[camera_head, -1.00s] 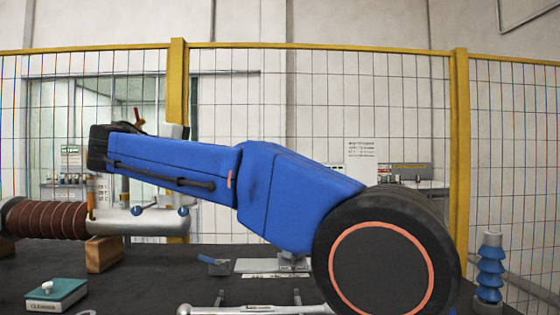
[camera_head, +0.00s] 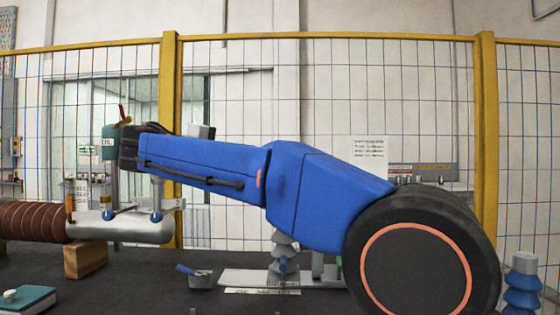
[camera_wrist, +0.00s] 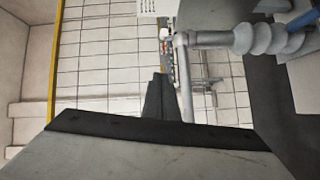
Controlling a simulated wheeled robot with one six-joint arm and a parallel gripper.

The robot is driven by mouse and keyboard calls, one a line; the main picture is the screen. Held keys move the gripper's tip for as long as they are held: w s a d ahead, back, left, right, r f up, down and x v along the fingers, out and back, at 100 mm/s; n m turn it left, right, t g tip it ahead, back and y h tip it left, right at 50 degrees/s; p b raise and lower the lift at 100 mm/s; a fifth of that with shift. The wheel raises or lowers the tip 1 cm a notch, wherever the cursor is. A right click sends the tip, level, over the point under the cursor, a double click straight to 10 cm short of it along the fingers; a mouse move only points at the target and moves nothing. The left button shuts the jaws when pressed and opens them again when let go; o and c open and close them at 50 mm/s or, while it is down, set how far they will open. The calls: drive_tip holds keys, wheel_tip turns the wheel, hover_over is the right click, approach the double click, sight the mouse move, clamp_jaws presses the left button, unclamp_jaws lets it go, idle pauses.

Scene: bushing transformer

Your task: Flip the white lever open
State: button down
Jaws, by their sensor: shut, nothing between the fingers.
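My gripper (camera_wrist: 158,82) shows in the wrist view as dark, narrow fingers, closed together and empty. Just beyond the tips is a small white piece (camera_wrist: 167,33) beside a grey vertical pipe (camera_wrist: 184,75); I cannot tell if it is the white lever. A grey ribbed insulator (camera_wrist: 245,38) extends right from the pipe's top. I cannot tell whether the fingers touch anything. In the head view my blue arm crosses the middle, and the gripper is hidden. No white lever can be made out clearly there.
A silver cylinder (camera_head: 130,228) with a brown ribbed bushing (camera_head: 30,222) rests on a wooden block (camera_head: 86,260) at left. A grey ribbed insulator (camera_head: 283,257) stands on a pale plate behind my arm. A blue ribbed insulator (camera_head: 522,285) stands at right. A yellow-framed fence (camera_head: 320,37) closes the back.

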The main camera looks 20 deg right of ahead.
drive_tip(key=shift+d, duration=0.15)
drive_tip(key=w+d+f, duration=0.1)
drive_tip(key=w+d, duration=0.2)
drive_tip(key=d, duration=0.8)
drive_tip(key=shift+w+f, duration=0.15)
drive_tip(key=shift+s+d+n+t+y, duration=0.15)
drive_tip(key=shift+s+n+t+y, duration=0.25)
drive_tip(key=shift+n+t, duration=0.15)
idle(0.4)
